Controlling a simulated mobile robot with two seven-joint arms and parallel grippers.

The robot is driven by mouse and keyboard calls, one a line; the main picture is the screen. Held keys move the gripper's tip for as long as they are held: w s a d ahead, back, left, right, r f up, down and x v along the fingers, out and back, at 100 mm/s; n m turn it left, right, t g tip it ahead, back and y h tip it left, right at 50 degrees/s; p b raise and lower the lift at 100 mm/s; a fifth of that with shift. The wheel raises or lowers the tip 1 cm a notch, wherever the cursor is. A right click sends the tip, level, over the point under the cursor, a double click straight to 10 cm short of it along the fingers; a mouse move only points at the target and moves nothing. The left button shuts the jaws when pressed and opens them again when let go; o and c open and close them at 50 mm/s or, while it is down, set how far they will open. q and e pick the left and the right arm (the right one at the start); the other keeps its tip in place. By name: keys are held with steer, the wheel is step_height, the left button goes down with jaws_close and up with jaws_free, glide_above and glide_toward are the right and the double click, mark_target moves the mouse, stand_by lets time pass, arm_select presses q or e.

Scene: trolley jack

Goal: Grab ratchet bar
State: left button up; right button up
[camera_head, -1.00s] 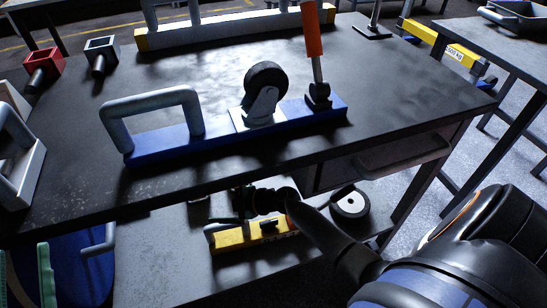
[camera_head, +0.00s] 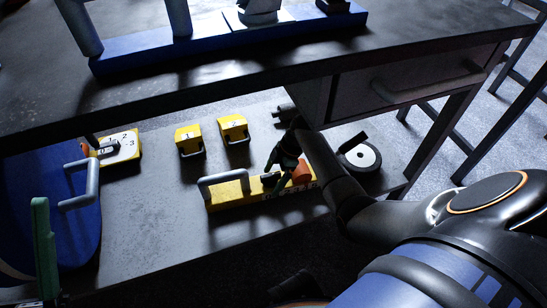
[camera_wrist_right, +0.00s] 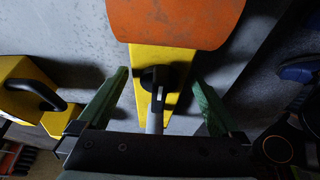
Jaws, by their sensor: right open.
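On the lower shelf lies a yellow bar-like base (camera_head: 232,193) with a grey loop handle. An orange part (camera_head: 301,172), likely the ratchet bar's grip, shows at its right end. In the right wrist view the orange part (camera_wrist_right: 178,18) is large at the top, over the yellow base (camera_wrist_right: 150,68). A black joint with a grey rod (camera_wrist_right: 156,95) lies between my right gripper's green fingers (camera_wrist_right: 158,98). The right gripper (camera_head: 283,172) is open, with gaps at both sides of the rod. A green finger of my left gripper (camera_head: 43,240) shows at lower left; its other finger is hidden.
Two numbered yellow blocks (camera_head: 190,141) and a yellow numbered plate (camera_head: 120,146) lie on the shelf. A wheel (camera_head: 360,156) is at right. The upper tabletop (camera_head: 400,40) and drawer (camera_head: 420,85) overhang. A blue rounded panel with a handle (camera_head: 60,215) is at left.

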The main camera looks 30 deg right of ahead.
steer(key=b+x, duration=0.1)
steer(key=x, duration=0.1)
steer(key=shift+w+a+f, duration=0.1)
steer(key=shift+a+f, duration=0.05)
steer(key=shift+f, duration=0.05)
jaws_close()
steer(key=shift+w+r, duration=0.1)
steer(key=shift+r, duration=0.05)
stand_by(0.7)
